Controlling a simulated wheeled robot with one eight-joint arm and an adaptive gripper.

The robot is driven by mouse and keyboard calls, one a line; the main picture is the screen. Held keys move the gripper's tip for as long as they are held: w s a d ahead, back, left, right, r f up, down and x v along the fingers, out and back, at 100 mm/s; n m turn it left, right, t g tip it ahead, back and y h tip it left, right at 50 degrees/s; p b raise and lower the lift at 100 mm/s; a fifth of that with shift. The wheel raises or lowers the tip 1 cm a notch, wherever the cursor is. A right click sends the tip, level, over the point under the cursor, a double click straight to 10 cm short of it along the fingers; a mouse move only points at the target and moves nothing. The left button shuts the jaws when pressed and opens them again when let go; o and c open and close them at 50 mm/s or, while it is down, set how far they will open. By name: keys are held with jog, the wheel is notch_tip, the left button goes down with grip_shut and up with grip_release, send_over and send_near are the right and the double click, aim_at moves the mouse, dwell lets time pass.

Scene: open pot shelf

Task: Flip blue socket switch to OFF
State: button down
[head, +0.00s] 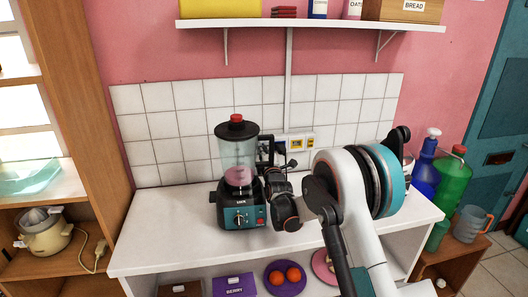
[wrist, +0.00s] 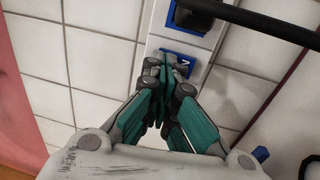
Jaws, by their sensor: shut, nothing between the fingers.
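The blue socket switch (wrist: 178,60) shows in the wrist view as a small blue plate with a white mark, on a pale wall strip. My gripper (wrist: 163,70) is shut and empty, its fingertips at the switch's lower left edge and partly covering it. Whether they touch it, I cannot tell. A black plug (wrist: 196,14) sits in a blue-framed socket just above, with a black cable running right. The switch's ON or OFF position is not clear. In the head view, my wrist is at the backsplash right of the blender, and the blue switch cannot be made out there.
A blender (head: 238,180) stands on the white counter (head: 160,233), close to my wrist's left. A shelf (head: 330,24) hangs above. Blue (head: 424,172) and green (head: 452,178) bottles stand at the right.

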jog(key=v, duration=1.2)
jog(key=shift+f, duration=0.1)
